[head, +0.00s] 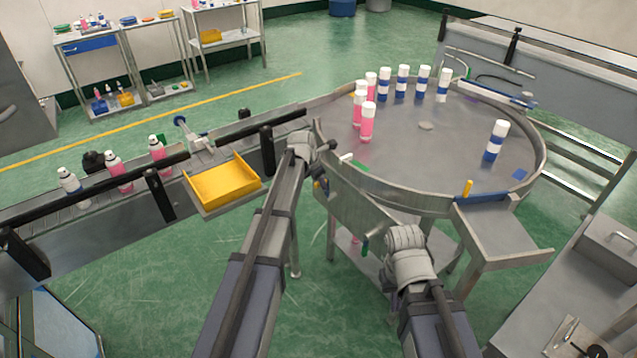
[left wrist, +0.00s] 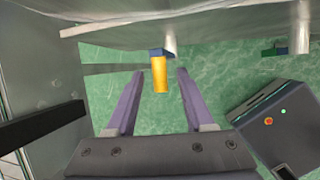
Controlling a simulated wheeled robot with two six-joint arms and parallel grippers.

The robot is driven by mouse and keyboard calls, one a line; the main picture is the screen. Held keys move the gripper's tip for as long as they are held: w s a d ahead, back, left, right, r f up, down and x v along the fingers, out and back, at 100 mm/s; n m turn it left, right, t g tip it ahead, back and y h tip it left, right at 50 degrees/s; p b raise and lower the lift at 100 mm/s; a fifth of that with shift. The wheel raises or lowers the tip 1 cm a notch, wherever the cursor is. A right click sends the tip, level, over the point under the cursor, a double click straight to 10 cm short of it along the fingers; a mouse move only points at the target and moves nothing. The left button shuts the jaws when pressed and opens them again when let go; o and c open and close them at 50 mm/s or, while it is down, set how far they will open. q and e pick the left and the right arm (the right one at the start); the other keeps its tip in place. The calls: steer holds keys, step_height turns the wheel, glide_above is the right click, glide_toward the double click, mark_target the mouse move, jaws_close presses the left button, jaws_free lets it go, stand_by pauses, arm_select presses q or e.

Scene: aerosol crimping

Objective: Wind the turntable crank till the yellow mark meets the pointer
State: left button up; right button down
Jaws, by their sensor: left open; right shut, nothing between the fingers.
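The round steel turntable (head: 440,150) stands at centre right and carries several white-capped bottles, pink and blue. In the left wrist view, a yellow-orange handle (left wrist: 160,80) with a blue collar hangs below a steel edge. My left gripper (left wrist: 160,70) is open, its fingertips either side of that handle. My right gripper (head: 388,285) is shut and empty, low before the turntable, partly hidden.
A conveyor (head: 95,205) with several bottles runs in from the left. A yellow tray (head: 222,183) sits beside it. A blue-edged chute (head: 505,235) juts from the turntable's near side. In the left wrist view, a dark box (left wrist: 275,125) stands at right.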

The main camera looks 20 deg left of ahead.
arm_select(q)
jaws_close()
stand_by(1.3)
